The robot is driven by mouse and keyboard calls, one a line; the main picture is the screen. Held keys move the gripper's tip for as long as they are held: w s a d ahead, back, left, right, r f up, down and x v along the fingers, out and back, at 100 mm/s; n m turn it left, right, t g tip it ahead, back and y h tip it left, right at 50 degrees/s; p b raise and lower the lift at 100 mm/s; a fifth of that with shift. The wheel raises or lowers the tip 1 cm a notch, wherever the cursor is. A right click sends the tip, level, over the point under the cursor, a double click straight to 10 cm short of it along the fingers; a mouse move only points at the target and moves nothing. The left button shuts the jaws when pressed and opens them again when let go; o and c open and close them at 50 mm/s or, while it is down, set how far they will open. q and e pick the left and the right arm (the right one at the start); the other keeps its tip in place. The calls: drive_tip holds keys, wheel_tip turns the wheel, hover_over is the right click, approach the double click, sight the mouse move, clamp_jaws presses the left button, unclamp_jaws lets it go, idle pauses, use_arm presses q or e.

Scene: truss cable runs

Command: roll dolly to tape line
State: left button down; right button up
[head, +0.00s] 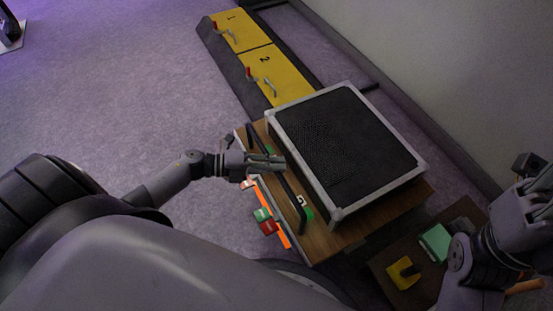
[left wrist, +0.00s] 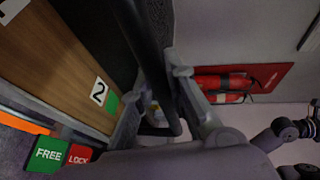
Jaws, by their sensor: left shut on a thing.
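The dolly (head: 318,242) has a wooden deck and carries a black case with a pale frame (head: 345,145). A black push bar (head: 290,195) runs along its left side; it also shows in the left wrist view (left wrist: 143,45). My left gripper (head: 278,163) is shut on this bar, with a finger on each side of it in the left wrist view. A green FREE pedal (left wrist: 48,154) and a red LOCK pedal (left wrist: 79,155) sit by the deck edge. An orange strip (head: 272,212) runs along that edge; I cannot tell whether it is floor tape. My right gripper (head: 530,205) is at the right edge.
Yellow cable ramp covers marked 1 (head: 235,32) and 2 (head: 272,72) lie beyond the dolly, with red-tipped levers. A low brown surface (head: 385,262) at lower right holds a green block (head: 436,242) and a yellow piece (head: 403,273). A wall stands at right.

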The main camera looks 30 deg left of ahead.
use_arm(q)
drive_tip(key=c, duration=1.6)
unclamp_jaws()
drive_tip(key=shift+o, duration=0.2)
drive_tip(key=v, duration=1.2)
drive_tip(key=shift+w, duration=0.1)
